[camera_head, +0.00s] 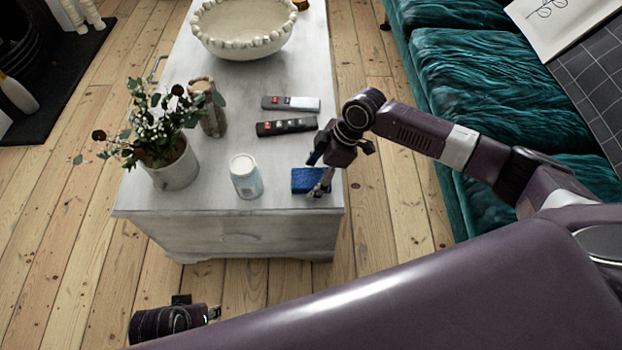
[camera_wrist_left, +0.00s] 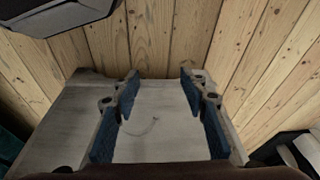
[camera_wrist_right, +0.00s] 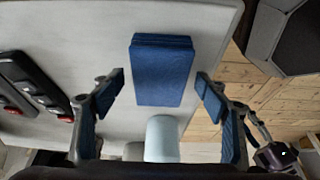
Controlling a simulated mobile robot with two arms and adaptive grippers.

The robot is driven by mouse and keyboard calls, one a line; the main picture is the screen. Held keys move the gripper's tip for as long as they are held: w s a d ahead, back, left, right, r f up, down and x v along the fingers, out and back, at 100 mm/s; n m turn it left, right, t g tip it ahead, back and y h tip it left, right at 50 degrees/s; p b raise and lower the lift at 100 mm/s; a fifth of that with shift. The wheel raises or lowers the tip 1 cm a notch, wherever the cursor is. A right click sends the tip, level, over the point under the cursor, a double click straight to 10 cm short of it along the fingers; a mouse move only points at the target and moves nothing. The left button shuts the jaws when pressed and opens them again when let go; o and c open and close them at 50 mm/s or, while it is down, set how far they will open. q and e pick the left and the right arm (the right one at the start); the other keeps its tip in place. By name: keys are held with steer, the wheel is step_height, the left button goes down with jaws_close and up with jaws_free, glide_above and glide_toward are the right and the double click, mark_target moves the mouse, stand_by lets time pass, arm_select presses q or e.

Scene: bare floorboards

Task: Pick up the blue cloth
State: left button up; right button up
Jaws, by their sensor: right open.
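The blue cloth (camera_head: 303,181) is a folded, layered block lying on the whitewashed chest (camera_head: 225,210), near its front right corner. My right gripper (camera_head: 318,174) is over it, partly covering its right side. In the right wrist view the cloth (camera_wrist_right: 163,70) lies ahead of and between the spread fingers of my right gripper (camera_wrist_right: 160,86), with a gap to each finger. That gripper is open and empty. My left gripper (camera_wrist_left: 160,78) is open and empty in the left wrist view, facing the chest's drawer front. In the head view it is low, before the chest.
A white jar (camera_head: 245,178) stands left of the cloth. Two remotes (camera_head: 291,103) (camera_head: 286,126) lie behind it. A potted plant (camera_head: 170,165), a brown jar (camera_head: 210,115) and a beaded bowl (camera_head: 243,30) share the chest. A teal sofa (camera_head: 470,90) is at right.

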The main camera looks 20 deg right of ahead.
steer(key=shift+f, duration=0.1)
stand_by(0.3)
steer(key=shift+f, duration=0.1)
stand_by(0.5)
steer(key=c, duration=1.2)
